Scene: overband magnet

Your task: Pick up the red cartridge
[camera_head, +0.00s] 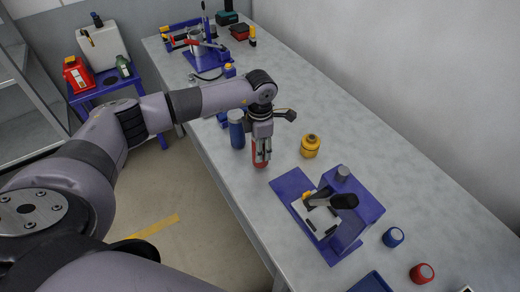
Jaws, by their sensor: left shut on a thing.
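The red cartridge (260,161) stands upright on the grey workbench, close to its front edge. My left gripper (262,150) points down from above and is shut on the upper part of the red cartridge. The fingers cover part of it, and its base appears at or very near the bench top. My right gripper does not show.
A blue cartridge (237,130) stands just left of my gripper. A yellow container (310,146) is to the right.

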